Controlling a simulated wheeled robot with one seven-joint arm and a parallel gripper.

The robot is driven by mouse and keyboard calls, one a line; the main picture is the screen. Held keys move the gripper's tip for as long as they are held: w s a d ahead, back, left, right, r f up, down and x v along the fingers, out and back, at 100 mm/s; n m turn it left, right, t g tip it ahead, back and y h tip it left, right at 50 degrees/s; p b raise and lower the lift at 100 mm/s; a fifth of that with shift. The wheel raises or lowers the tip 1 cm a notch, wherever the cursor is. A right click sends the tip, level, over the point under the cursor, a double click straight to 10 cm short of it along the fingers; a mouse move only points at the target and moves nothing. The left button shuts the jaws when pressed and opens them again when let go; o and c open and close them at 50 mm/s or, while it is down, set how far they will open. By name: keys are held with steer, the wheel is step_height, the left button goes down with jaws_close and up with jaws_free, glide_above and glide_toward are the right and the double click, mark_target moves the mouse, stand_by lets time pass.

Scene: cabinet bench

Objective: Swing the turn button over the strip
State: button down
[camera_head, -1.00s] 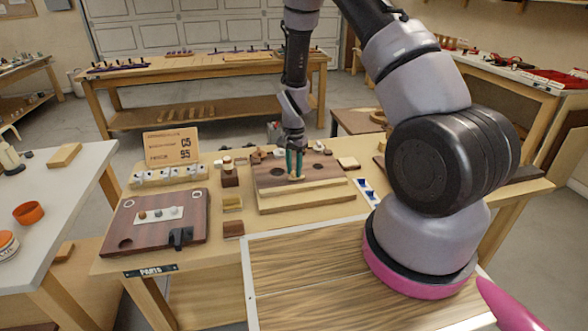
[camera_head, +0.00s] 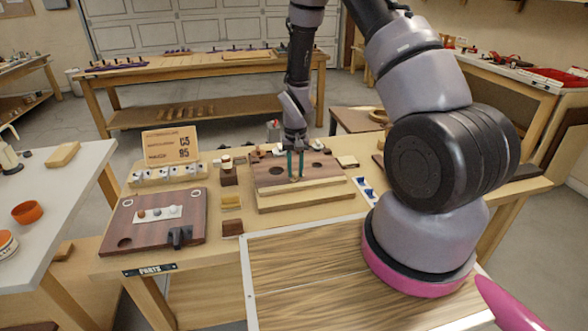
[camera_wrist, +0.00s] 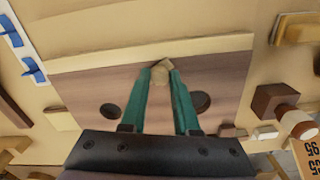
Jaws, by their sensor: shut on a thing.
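My gripper (camera_head: 296,178) is over the dark brown board, its two teal fingers pointing down. In the wrist view my gripper (camera_wrist: 160,72) is shut on a narrow light wooden piece, the turn button (camera_wrist: 158,88). The button points away from the wrist, and its tip meets the near edge of the pale strip (camera_wrist: 150,53); how far it overlaps is unclear. In the head view the strip (camera_head: 328,187) runs along the board's near side. The brown board (camera_wrist: 90,90) has a dark round hole on either side of my fingers. The button's rear part is hidden.
A dark board with a black latch (camera_head: 180,237) lies at the left of the bench. Small blocks (camera_head: 231,202) stand between the boards. A card sign (camera_head: 170,145) stands behind. A white tray with blue pieces (camera_head: 366,190) is to the right.

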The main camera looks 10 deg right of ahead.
mark_target(303, 181)
steer(key=n, duration=0.4)
steer(key=s+d+n, duration=0.1)
steer(key=shift+n, duration=0.4)
steer(key=n, duration=0.2)
steer(key=d+n, duration=0.1)
steer(key=n, duration=0.2)
steer(key=shift+s+d+n, duration=0.1)
steer(key=shift+d+n, duration=0.1)
steer(key=shift+n, duration=0.1)
steer(key=c, duration=0.7)
jaws_free()
steer(key=shift+o, duration=0.2)
step_height(303, 181, up, 11)
